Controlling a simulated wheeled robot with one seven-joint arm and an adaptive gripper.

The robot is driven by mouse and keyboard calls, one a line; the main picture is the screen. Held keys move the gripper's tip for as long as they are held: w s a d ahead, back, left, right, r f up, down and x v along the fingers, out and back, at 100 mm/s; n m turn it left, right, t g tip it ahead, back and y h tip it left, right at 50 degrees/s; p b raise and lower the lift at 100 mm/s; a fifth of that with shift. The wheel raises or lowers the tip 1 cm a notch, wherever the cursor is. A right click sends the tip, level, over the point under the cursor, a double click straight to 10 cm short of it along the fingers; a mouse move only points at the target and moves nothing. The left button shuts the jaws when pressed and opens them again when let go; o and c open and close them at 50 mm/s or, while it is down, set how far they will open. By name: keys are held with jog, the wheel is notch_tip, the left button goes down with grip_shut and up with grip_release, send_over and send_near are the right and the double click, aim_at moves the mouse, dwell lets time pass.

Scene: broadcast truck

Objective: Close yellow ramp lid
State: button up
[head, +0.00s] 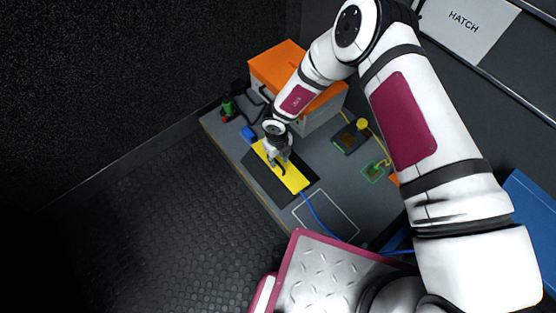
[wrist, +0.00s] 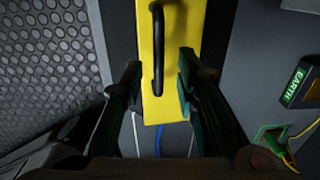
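The yellow ramp lid (head: 291,178) lies over a black ramp strip on the grey bench top. It looks flat in the head view, but I cannot tell whether it is fully down. In the wrist view the yellow lid (wrist: 152,105) carries a dark bar handle (wrist: 158,50) along its length. My gripper (head: 278,165) is over the lid. In the wrist view my gripper (wrist: 158,75) has its two fingers apart, one on each side of the handle, with gaps on both sides. Nothing is held. A blue cable (head: 318,214) runs out from the lid's near end.
An orange-topped grey case (head: 285,62) stands behind the lid. A green-and-black item (head: 229,106) and a small blue block (head: 248,133) are at the left. An EARTH label (wrist: 302,82) shows too.

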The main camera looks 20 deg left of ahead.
jog(key=shift+f, duration=0.25)
grip_shut()
jog(key=shift+s+a+f, duration=0.4)
jog(key=shift+s+f, duration=0.2)
jog(key=shift+s, duration=0.1)
grip_release()
jog(key=shift+f, duration=0.1)
